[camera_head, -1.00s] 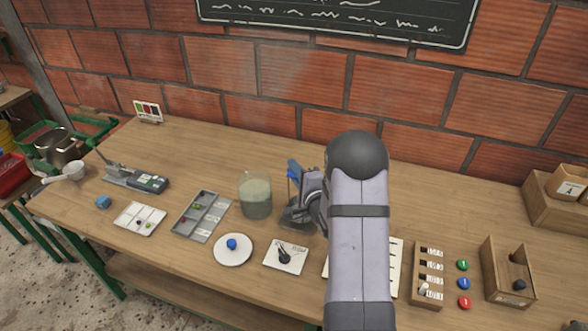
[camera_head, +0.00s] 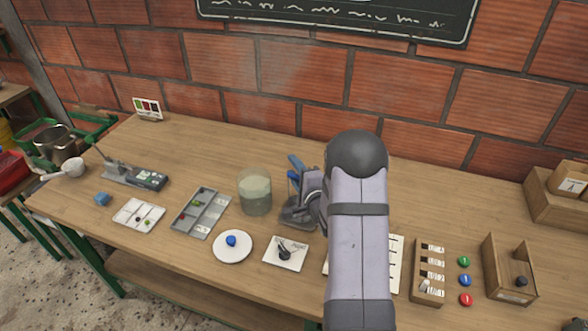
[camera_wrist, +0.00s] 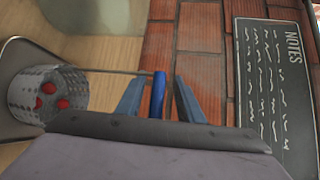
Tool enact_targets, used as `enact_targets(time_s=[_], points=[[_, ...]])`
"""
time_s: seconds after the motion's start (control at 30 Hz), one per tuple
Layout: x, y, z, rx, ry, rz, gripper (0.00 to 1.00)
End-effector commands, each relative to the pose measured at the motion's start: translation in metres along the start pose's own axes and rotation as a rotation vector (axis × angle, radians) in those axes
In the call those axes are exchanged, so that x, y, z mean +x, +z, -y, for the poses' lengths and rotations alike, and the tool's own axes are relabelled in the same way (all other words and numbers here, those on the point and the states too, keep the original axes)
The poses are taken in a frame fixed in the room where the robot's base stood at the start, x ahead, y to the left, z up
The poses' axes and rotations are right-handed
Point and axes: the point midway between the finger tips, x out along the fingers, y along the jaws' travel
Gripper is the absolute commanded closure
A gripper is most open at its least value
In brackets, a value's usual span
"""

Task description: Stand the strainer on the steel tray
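The strainer (camera_wrist: 45,92) is a perforated metal basket with red cherries inside, a thin rod and a blue handle (camera_wrist: 158,95). In the wrist view its basket stands within the rim of the steel tray (camera_wrist: 12,50) and looks to rest on it. My gripper (camera_wrist: 160,92) is open, with one blue-grey finger on each side of the handle and a gap to each. In the head view my gripper (camera_head: 296,170) is at the handle, and my arm hides most of the strainer. The steel tray (camera_head: 290,222) shows only partly there.
A glass jar of cloudy liquid (camera_head: 255,192) stands close left of the steel tray. A white plate with a blue knob (camera_head: 232,256) and a white card with a dark scoop (camera_head: 285,264) lie in front. A compartmented grey tray (camera_head: 203,232) is farther left. The brick wall is behind.

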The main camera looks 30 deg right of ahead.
Motion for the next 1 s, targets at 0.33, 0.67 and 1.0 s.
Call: enact_targets(time_s=[0.33, 0.67, 1.0], points=[[-0.024, -0.001, -0.001, 0.0, 0.0, -0.002, 0.66], [-0.063, -0.001, -0.001, -0.001, -0.001, -0.001, 0.66], [-0.073, 0.0, 0.001, -0.001, -0.002, 0.0, 0.66]])
